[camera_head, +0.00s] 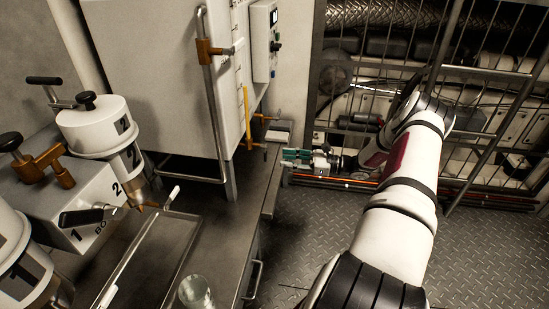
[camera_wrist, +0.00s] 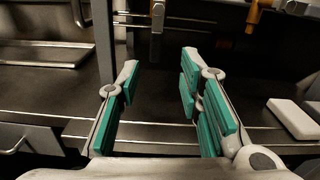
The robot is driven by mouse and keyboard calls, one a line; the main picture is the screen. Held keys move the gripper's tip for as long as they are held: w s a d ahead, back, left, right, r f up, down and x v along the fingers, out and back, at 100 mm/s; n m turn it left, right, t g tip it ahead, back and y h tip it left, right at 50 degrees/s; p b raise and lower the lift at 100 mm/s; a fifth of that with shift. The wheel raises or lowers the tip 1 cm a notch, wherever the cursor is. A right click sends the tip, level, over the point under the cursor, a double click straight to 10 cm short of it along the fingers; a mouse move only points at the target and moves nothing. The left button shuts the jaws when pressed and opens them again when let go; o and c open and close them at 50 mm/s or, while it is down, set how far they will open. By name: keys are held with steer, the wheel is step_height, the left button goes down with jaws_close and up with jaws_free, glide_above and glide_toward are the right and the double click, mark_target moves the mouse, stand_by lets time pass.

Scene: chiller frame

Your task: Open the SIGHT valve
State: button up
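No label reading SIGHT is legible, so I cannot tell which valve it is. Brass fittings sit around the white tank (camera_head: 165,65): one on the upright metal pipe (camera_head: 207,52), and a small one low at the tank's right corner (camera_head: 254,145), near a yellow upright rod (camera_head: 246,108). The wrist view shows a small metal fitting (camera_wrist: 157,16) at the top and a yellow-orange part (camera_wrist: 254,16) to its right. My gripper (camera_head: 287,156) is right of the counter edge, apart from these fittings. In the wrist view its green-padded fingers (camera_wrist: 158,72) are apart with nothing between them.
The dark counter (camera_head: 222,215) carries a tray (camera_head: 150,255), a glass (camera_head: 195,291) and white numbered vessels (camera_head: 95,125) at left. A grey control box (camera_head: 264,40) hangs beside the tank. A metal cage (camera_head: 490,95) stands behind my arm. The floor (camera_head: 300,240) is clear.

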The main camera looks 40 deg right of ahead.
steer(key=shift+v, duration=1.95)
